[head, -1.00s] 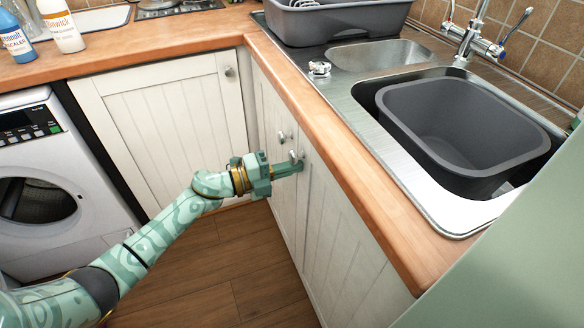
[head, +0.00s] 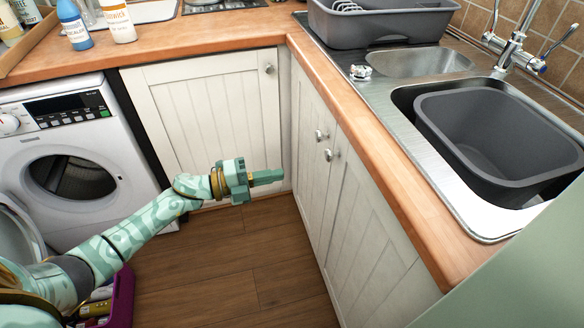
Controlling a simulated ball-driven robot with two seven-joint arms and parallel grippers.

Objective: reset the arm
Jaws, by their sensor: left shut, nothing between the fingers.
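My left arm reaches in from the lower left of the head view. Its green left gripper (head: 268,177) is shut and empty, in the air above the wooden floor. It is apart from the white sink cupboard doors (head: 345,205) and their two round knobs, the nearer knob (head: 328,155) being to the right of the fingertips. Both doors look closed. My right gripper is not in view.
A washing machine (head: 65,160) with an open round door stands at the left. A purple crate (head: 122,297) with items sits on the floor at lower left. The worktop (head: 225,38) carries bottles. A grey basin (head: 500,135) sits in the sink. The floor (head: 230,262) ahead is clear.

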